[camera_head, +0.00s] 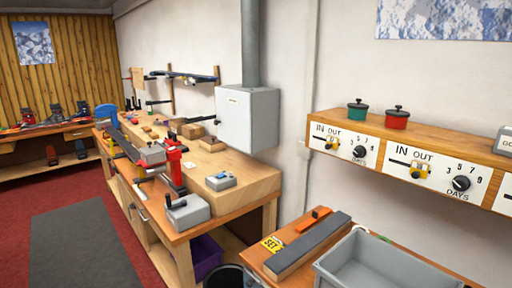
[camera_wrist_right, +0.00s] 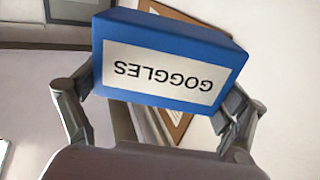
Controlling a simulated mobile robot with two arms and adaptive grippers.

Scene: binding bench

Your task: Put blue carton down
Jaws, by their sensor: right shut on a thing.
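The blue carton (camera_wrist_right: 170,45) fills the middle of the right wrist view. Its white label (camera_wrist_right: 158,78) reads GOGGLES and appears upside down. My right gripper (camera_wrist_right: 160,92) is shut on the carton, with one finger at its left end and the other at its right end. The carton appears slightly tilted in that view. What lies directly beneath it is hard to tell. Neither the carton in the grip nor my grippers show in the head view. My left gripper is in neither view.
A grey bin (camera_head: 375,262) and a dark long bar (camera_head: 308,246) are on the near bench at the lower right. A shelf (camera_head: 420,140) with dials holds a green pot (camera_head: 358,110) and a red pot (camera_head: 397,117). A cluttered workbench (camera_head: 225,199) stands at centre left.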

